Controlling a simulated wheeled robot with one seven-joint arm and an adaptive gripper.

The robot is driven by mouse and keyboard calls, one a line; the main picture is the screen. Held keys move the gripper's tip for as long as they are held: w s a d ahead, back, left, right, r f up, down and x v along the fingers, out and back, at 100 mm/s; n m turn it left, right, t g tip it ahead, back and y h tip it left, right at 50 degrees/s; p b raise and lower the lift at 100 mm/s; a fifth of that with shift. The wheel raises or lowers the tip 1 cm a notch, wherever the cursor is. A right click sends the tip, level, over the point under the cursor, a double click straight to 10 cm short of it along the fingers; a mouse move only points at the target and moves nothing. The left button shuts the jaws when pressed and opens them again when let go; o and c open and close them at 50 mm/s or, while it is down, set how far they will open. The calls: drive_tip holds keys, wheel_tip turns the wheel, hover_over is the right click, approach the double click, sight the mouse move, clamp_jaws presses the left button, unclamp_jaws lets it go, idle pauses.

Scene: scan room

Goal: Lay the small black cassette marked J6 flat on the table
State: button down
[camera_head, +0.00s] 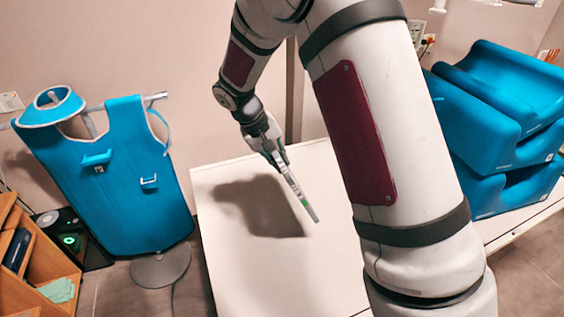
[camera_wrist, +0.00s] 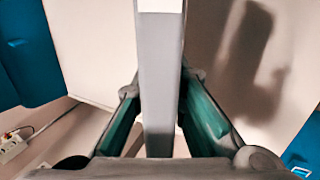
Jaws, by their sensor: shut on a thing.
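My gripper (camera_head: 275,156) is shut on a thin flat panel, which I take to be the cassette (camera_head: 301,194). It shows nearly edge-on and slants down to the right, with a grey edge and a small green spot near its lower end. No J6 mark is readable. In the wrist view the cassette (camera_wrist: 161,75) is a grey strip standing between the two green-padded fingers. The white table (camera_head: 255,280) is below. The cassette looks held above the table, with a dark shadow to its left; the exact gap is unclear.
Blue foam cushions (camera_head: 500,110) are stacked on the right of the table. A blue apron (camera_head: 115,180) hangs on a stand at the left, beside a wooden shelf (camera_head: 45,260). The table's left and front parts look bare. My arm hides part of the table.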

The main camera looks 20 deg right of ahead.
drive_tip(key=shift+s+d+f+h, duration=0.15)
drive_tip(key=shift+s+d+h, duration=0.05)
drive_tip(key=shift+s+h, duration=0.5)
drive_tip(key=shift+s+a+f+h+b, duration=0.1)
drive_tip(key=shift+a+f+h+b, duration=0.9)
drive_tip(key=shift+f+b, duration=1.05)
drive_tip(key=shift+a+f+h+b, duration=1)
drive_tip(key=shift+f+b, duration=0.1)
drive_tip(key=shift+f, duration=1.8)
drive_tip(key=shift+s+a+f+h+b, duration=0.1)
drive_tip(key=shift+a+f+h+b, duration=0.9)
drive_tip(key=shift+f+b, duration=1.05)
drive_tip(key=shift+f+p, duration=0.45)
drive_tip(key=c, duration=1.2)
unclamp_jaws()
drive_tip(key=shift+a, duration=0.15)
drive_tip(key=shift+v, duration=2.4)
